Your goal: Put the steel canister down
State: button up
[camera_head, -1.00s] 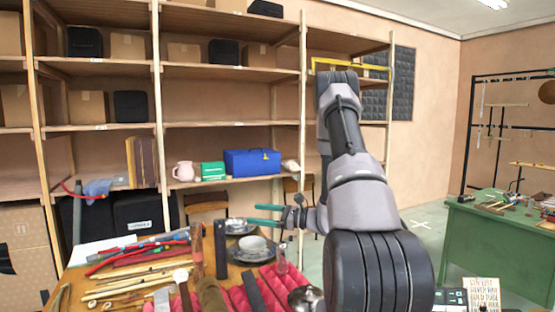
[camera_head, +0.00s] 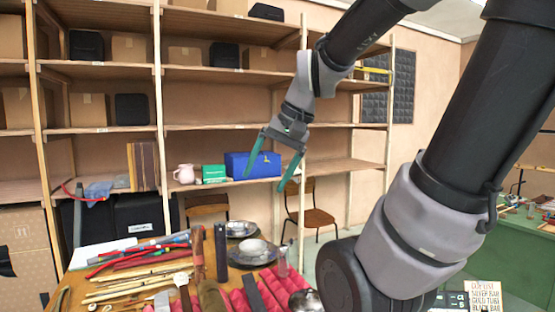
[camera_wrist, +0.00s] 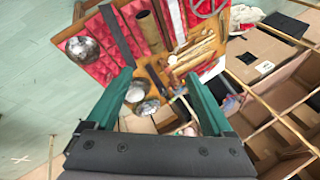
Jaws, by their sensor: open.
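My gripper (camera_head: 264,182) is open and empty, raised above the table with its teal fingers pointing down in the head view. Its fingers (camera_wrist: 160,73) also stand apart in the wrist view, with nothing between them but the table below. A shiny steel bowl-like piece (camera_head: 304,300) lies on the red padding near the front, and shows as a round metal form in the wrist view (camera_wrist: 82,48).
Bowls on dark plates (camera_head: 253,249) sit at the table's back right. A dark upright cylinder (camera_head: 221,252), sticks and tubes crowd the table. Shelves with a blue case (camera_head: 252,164) stand behind. A wooden chair (camera_head: 312,216) and a green bench (camera_head: 535,245) are to the right.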

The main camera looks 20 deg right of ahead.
jog(key=r+t, duration=0.1)
jog(key=s+d+r+h, duration=0.1)
jog(key=r+n+t, duration=0.1)
jog(key=shift+s+d+r+t, duration=0.1)
jog(key=shift+s+d+t, duration=0.2)
jog(key=shift+d, duration=0.1)
dwell(1.0)
